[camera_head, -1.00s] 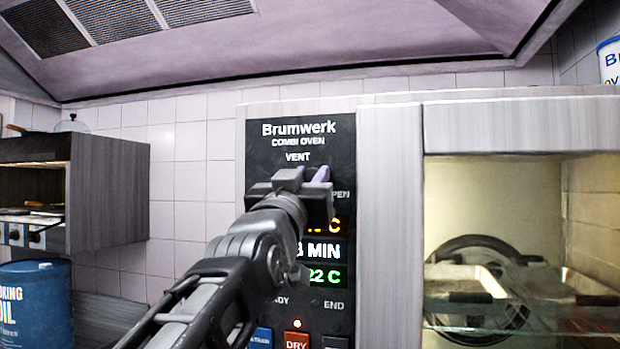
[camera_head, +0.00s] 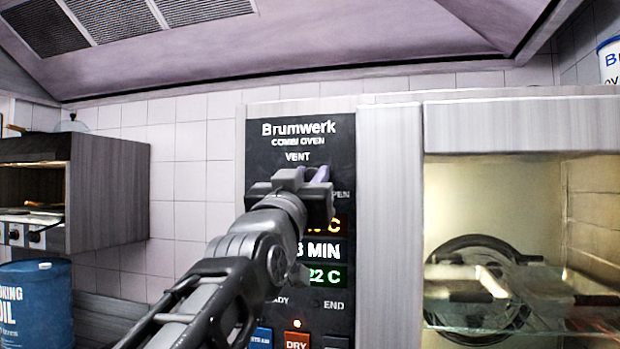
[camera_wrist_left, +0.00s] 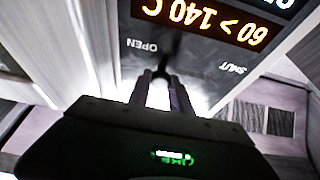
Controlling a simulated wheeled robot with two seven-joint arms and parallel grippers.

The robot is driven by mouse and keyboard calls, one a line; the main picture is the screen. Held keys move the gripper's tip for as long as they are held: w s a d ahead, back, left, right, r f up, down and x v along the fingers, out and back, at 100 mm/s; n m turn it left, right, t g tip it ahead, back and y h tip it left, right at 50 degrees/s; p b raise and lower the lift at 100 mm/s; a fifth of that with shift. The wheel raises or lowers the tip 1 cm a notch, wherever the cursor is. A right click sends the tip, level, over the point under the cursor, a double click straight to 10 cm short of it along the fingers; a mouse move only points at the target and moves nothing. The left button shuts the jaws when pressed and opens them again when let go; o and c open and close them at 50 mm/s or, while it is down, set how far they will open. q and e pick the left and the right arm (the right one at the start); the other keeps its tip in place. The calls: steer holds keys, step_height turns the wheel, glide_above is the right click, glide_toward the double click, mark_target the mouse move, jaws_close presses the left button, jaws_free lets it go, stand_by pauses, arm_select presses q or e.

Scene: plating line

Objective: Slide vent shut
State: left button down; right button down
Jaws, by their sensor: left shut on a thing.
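The vent control is on the dark panel (camera_head: 259,150) of the combi oven, under the word VENT. My left gripper (camera_head: 305,175) is at this control, its fingertips against the panel and covering the slider in the head view. In the left wrist view the narrow fingers (camera_wrist_left: 161,78) are shut on the small dark vent slider (camera_wrist_left: 163,66), which is mostly hidden between them. That view is upside down; the OPEN label (camera_wrist_left: 140,45) is close to the fingers and the SHUT label (camera_wrist_left: 232,68) is farther off, on the other side. My right gripper is out of view.
Lit displays (camera_head: 318,250) and buttons (camera_head: 297,341) sit below the vent control. The oven's glass window (camera_head: 480,205) is to the right. A blue drum (camera_head: 36,305) and a grey cabinet (camera_head: 110,195) stand at the left.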

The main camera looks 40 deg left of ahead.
mark_target(276, 168)
arm_select(q)
steer(key=shift+s+a, duration=0.1)
steer(key=shift+a, duration=0.2)
steer(key=a+b, duration=0.1)
steer(key=a, duration=0.1)
steer(key=s+a+b, duration=0.1)
steer(key=a, duration=0.1)
steer(key=s+a+b, duration=0.1)
steer(key=a, duration=0.1)
steer(key=shift+s+a+r, duration=0.1)
steer(key=shift+a, duration=0.05)
steer(key=c, duration=1.6)
jaws_free()
steer(key=o, duration=0.4)
steer(key=shift+s+a+y, duration=0.1)
steer(key=shift+a+y, duration=0.1)
steer(key=shift+y, duration=0.1)
steer(key=shift+d, duration=0.1)
